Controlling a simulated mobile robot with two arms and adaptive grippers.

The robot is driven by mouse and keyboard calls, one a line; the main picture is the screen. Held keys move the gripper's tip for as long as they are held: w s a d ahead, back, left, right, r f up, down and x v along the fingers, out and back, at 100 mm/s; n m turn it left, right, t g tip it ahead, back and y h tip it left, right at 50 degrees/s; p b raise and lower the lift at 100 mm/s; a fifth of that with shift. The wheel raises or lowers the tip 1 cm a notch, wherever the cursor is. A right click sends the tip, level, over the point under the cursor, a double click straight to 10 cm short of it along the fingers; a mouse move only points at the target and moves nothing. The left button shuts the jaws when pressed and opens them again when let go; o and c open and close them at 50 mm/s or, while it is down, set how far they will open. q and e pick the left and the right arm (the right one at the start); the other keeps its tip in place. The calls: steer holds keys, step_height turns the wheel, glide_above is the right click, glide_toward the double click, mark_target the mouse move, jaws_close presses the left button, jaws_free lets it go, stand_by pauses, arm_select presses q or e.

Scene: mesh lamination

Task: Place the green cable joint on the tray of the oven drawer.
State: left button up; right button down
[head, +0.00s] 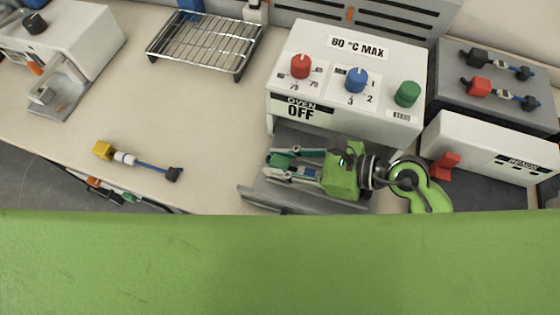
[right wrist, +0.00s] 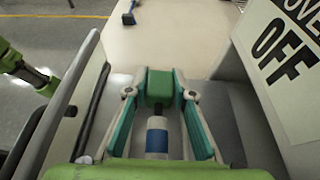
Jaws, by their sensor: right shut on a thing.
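The green cable joint is held between the fingers of my right gripper (head: 280,165); its green block (right wrist: 160,88) and white-and-blue stem (right wrist: 157,138) show in the right wrist view. In the head view the fingers partly hide it. The gripper is shut on the joint, over the grey tray of the open oven drawer (head: 262,193). I cannot tell whether the joint touches the tray. The oven (head: 345,85) reads "OVEN OFF" and "80 °C MAX". My left gripper is not in view.
A yellow cable joint (head: 103,149) lies on the table to the left. A wire rack (head: 207,42) stands at the back.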

steer(key=shift+f, duration=0.15)
steer(key=c, duration=1.7)
jaws_free()
steer(key=shift+r, duration=0.2)
steer(key=shift+s+d, duration=0.1)
steer(key=shift+d, duration=0.25)
steer(key=b+v, duration=0.1)
steer(key=v, duration=0.9)
steer(key=shift+b, duration=0.35)
steer(key=shift+s+d+r, duration=0.15)
steer(key=shift+d+r, duration=0.3)
steer(key=shift+d, duration=0.1)
